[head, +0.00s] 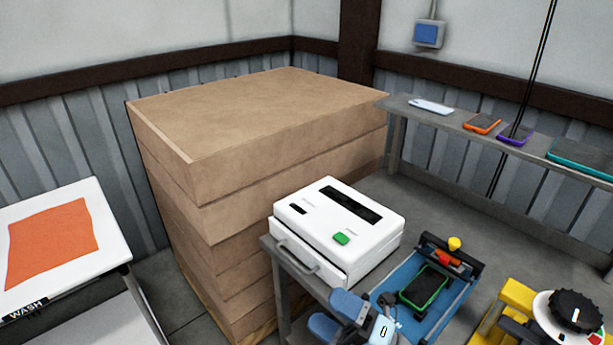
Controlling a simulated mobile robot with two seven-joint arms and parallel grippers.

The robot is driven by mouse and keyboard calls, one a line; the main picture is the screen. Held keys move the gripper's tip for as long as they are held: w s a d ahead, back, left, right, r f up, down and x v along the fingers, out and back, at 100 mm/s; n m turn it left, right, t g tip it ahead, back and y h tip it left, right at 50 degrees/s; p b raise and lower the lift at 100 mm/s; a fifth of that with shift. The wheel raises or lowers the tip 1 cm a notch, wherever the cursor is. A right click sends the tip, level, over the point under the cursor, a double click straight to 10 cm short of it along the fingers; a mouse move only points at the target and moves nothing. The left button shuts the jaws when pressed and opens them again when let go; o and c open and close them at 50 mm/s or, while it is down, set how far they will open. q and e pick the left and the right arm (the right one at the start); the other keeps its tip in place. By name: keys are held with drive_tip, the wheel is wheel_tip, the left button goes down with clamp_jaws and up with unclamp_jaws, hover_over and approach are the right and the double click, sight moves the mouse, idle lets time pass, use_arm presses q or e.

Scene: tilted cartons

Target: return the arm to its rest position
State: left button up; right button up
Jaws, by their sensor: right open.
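My right gripper (335,317) shows at the bottom edge, right of the middle, with blue fingers spread apart and nothing between them. Its white and blue body (381,331) is partly cut off by the picture's lower edge. It is in front of the grey table's front edge in the picture, below the white box-shaped device and left of the blue tray. I cannot tell how high it is above the table. My left gripper is not in view.
A white device (355,240) with a green button and a blue tray (451,297) holding a green-edged phone (425,287) are close by. A yellow machine (516,298) is at the lower right. Stacked cartons (255,185) stand behind. A shelf (455,127) holds several phones. A white WASH-labelled unit (105,225) is left.

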drive_tip(key=s+d+f+m+h, duration=0.3)
drive_tip(key=d+f+m+h, duration=0.2)
drive_tip(key=f+m, duration=0.3)
drive_tip(key=s+d+f+m+h+p, duration=0.1)
drive_tip(key=s+d+f+m+h, duration=0.3)
drive_tip(key=f+m, duration=0.4)
drive_tip(key=s+d+f+m+h+p, duration=0.1)
drive_tip(key=s+d+f+m+h, duration=0.3)
drive_tip(key=m, duration=0.7)
wheel_tip(320, 180, down, 4)
drive_tip(key=d+h, duration=0.2)
drive_tip(key=h, duration=0.1)
drive_tip(key=shift+s+d+f+m, duration=0.15)
drive_tip(key=shift+s+d+m, duration=0.1)
drive_tip(key=shift+d+m, duration=0.15)
